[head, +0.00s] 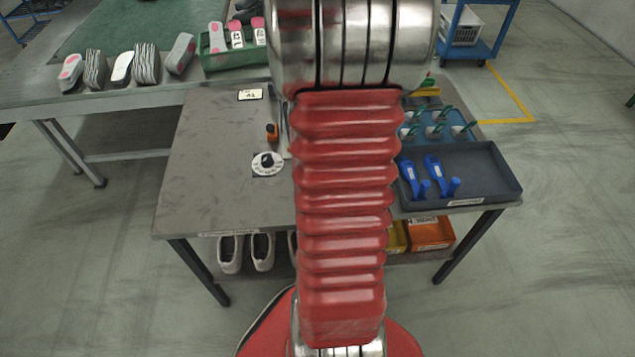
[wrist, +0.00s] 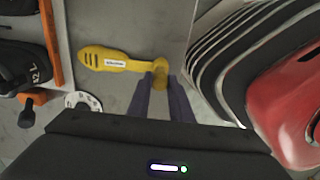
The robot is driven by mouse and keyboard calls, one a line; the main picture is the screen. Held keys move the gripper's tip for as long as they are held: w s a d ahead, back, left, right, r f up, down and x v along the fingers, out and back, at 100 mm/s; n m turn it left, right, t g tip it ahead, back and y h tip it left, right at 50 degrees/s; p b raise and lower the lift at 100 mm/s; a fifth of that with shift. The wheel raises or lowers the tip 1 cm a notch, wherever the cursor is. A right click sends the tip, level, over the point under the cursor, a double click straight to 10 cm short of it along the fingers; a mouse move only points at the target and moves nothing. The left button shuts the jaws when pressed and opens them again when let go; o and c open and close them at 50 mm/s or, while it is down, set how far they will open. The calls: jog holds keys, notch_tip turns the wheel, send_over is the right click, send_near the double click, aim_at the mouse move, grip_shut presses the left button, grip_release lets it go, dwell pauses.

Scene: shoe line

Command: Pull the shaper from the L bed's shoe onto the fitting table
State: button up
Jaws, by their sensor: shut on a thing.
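A yellow shaper (wrist: 105,59) with dark slots and a white label shows in the wrist view, clear of any shoe and over the grey tabletop (wrist: 128,25). My gripper (wrist: 160,84) is shut on the knob at its right end. I cannot tell whether the shaper touches the table. A black shoe (wrist: 18,62) lies at the left edge of the wrist view, by a label ending in "2 L" and an orange strip (wrist: 50,45). In the head view my arm hides the gripper and the yellow shaper; the fitting table (head: 215,130) shows to its left.
A white dial (head: 267,162) and an orange-handled item (head: 272,133) stand on the table. A dark tray (head: 490,180) with two blue shapers (head: 410,178) is at right, a teal tray (head: 418,118) behind it. Shoes (head: 230,252) sit below. The table's left part is clear.

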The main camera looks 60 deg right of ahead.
jog(key=o, duration=1)
jog(key=shift+c, duration=0.2)
jog(key=shift+r, duration=0.15)
jog(key=shift+r, duration=4.35)
